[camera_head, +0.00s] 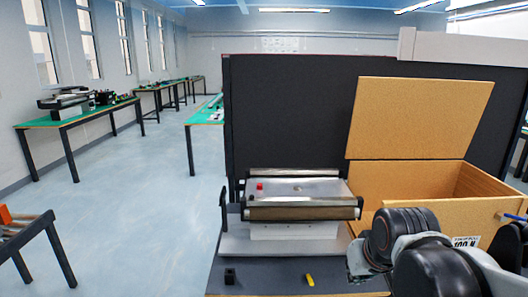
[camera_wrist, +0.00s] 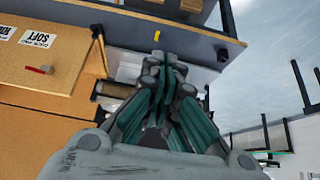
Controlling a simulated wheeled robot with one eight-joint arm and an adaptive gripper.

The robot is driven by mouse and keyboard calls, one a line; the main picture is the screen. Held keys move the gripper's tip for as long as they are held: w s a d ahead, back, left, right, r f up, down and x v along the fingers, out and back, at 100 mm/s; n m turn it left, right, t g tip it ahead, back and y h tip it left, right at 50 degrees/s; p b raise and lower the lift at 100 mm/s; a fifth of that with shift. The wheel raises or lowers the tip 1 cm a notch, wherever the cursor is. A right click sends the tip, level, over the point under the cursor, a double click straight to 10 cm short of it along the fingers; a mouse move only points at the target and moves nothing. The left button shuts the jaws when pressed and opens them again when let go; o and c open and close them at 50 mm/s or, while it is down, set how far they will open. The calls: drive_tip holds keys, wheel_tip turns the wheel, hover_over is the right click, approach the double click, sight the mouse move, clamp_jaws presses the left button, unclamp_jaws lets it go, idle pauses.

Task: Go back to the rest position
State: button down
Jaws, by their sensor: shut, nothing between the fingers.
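My gripper (camera_head: 358,264) is at the lower right of the head view, above the front part of the dark table, left of my dark arm joints. In the wrist view its fingers (camera_wrist: 161,62) are together with nothing between them. A small yellow piece (camera_head: 309,280) lies on the table's front strip, left of the gripper. It also shows just beyond the fingertips in the wrist view (camera_wrist: 157,42), apart from them. A small black block (camera_head: 229,276) stands further left on the strip.
A wooden box (camera_head: 425,214) with a raised lid (camera_head: 418,117) stands close at the right, by my arm. A dark partition (camera_head: 290,115) rises behind. Open floor (camera_head: 150,215) lies at the left.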

drive_tip(key=s+t, duration=0.1)
drive_tip(key=s, duration=1)
drive_tip(key=shift+r, duration=0.15)
